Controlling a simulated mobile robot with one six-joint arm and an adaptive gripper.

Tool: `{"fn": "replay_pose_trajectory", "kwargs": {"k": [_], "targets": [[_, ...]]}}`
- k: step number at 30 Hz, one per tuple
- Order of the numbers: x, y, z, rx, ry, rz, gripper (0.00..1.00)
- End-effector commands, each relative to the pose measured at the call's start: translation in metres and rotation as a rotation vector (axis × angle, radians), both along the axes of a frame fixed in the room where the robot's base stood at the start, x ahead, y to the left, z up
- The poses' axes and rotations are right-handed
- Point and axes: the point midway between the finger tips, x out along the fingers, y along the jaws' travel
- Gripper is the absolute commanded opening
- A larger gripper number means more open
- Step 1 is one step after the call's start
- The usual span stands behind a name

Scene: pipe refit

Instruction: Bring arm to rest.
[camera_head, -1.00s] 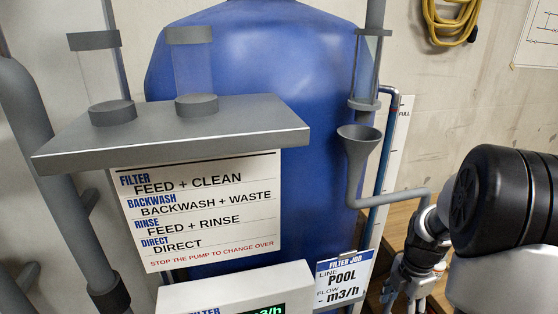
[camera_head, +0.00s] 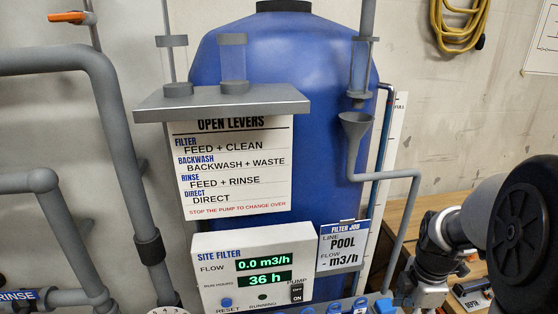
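My arm (camera_head: 505,232) comes in at the right edge, with a large black joint cap close to the camera. Its wrist hangs down over the brown wooden surface at the lower right. My gripper (camera_head: 412,298) is at the bottom of the view, right of the filter job card. Its fingers are small and partly cut off, so I cannot tell whether they are open or shut. I see nothing clearly held.
A blue tank (camera_head: 335,120) stands behind a site filter panel (camera_head: 215,258) reading 0.0 m3/h and 36 h. Grey pipes (camera_head: 118,130) run at left. A grey drain pipe with a funnel (camera_head: 356,124) stands close left of my arm. A yellow hose (camera_head: 462,25) hangs on the wall.

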Motion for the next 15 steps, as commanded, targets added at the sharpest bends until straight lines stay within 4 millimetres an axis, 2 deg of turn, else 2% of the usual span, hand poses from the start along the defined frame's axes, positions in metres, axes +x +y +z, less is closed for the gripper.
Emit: {"fn": "replay_pose_trajectory", "kwargs": {"k": [1,8,12,15], "targets": [[-0.001,0.01,0.013,-0.005,-0.018,-0.043,0.57],[-0.019,0.064,0.068,0.004,-0.109,-0.345,0.57],[-0.048,0.109,0.104,0.05,-0.189,-0.613,0.57],[-0.073,0.137,0.121,0.105,-0.241,-0.811,0.57]]}}
